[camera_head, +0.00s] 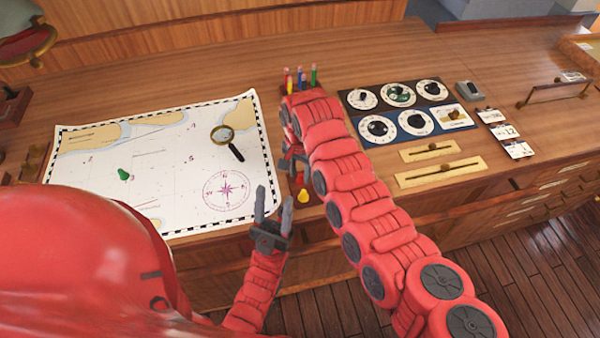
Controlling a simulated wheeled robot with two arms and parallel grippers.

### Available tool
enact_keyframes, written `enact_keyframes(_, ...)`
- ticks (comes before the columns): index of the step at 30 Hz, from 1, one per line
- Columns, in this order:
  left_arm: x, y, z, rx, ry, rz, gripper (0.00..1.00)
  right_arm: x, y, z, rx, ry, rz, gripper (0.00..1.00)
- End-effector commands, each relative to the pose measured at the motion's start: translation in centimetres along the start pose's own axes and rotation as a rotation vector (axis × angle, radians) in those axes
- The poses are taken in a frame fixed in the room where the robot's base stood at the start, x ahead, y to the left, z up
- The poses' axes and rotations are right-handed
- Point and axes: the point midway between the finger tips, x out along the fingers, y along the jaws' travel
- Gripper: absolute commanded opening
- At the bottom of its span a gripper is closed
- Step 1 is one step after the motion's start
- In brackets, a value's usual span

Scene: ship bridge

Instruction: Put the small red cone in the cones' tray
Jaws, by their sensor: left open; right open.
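A green cone (123,174) lies on the sea chart at the left. A yellow cone (303,196) is at the desk's front edge, on what looks like a small dark tray (317,199), mostly hidden by my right arm. I cannot make out the small red cone; it may be hidden behind my red arm. My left gripper (273,204) is open and empty, fingers pointing up, in front of the chart's lower right corner. My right gripper (291,164) is open, largely covered by its own forearm, just beyond the yellow cone. Whether anything is between its fingers is hidden.
The chart (160,165) covers the desk's left half, with a magnifying glass (228,139) on it. A pencil holder (300,85) stands behind my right arm. A dial panel (405,110), brass sliders (440,170) and small cards (505,131) occupy the right.

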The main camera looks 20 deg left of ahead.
Motion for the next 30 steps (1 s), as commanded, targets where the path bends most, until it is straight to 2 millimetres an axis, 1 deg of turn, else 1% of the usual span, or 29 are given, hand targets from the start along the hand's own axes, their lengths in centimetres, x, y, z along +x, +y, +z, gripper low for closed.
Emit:
enact_keyframes(5,0.3,0.0,-0.1,0.000,0.000,0.000,0.50,-2.5,0.0,0.0,0.000,0.001,-0.001,0.41)
enact_keyframes(8,0.3,0.0,-0.1,0.000,0.000,0.000,0.50,-4.6,-0.1,-0.1,0.000,0.002,-0.002,0.41)
enact_keyframes(11,0.2,0.0,0.0,0.000,0.000,0.000,0.50,-7.1,-0.1,-0.1,0.000,0.005,-0.006,0.41)
enact_keyframes(12,1.5,-0.1,-0.2,0.000,-0.001,0.000,0.50,-8.7,-0.1,-0.1,0.000,0.004,-0.004,0.41)
enact_keyframes(15,3.0,-0.1,-0.5,0.000,0.000,0.000,0.50,-10.7,0.0,0.0,0.000,0.000,-0.001,0.41)
enact_keyframes(18,3.7,-0.2,-0.6,0.000,0.000,0.000,0.50,-11.5,0.0,0.0,-0.001,-0.001,0.000,0.41)
enact_keyframes(21,3.8,-0.2,-0.7,0.000,0.000,0.000,0.50,-11.6,0.0,0.0,-0.001,-0.002,0.001,0.41)
enact_keyframes(27,3.6,-0.2,-0.6,0.000,0.000,0.000,0.50,-11.3,-0.1,-0.1,0.000,0.001,-0.007,0.41)
enact_keyframes(29,3.6,-0.2,-0.6,0.000,0.000,0.000,0.50,-10.8,-0.5,-0.8,0.002,0.014,-0.036,0.41)
enact_keyframes(30,3.6,-0.2,-0.6,0.000,0.000,0.000,0.50,-10.2,-0.8,-1.5,0.003,0.029,-0.069,0.41)
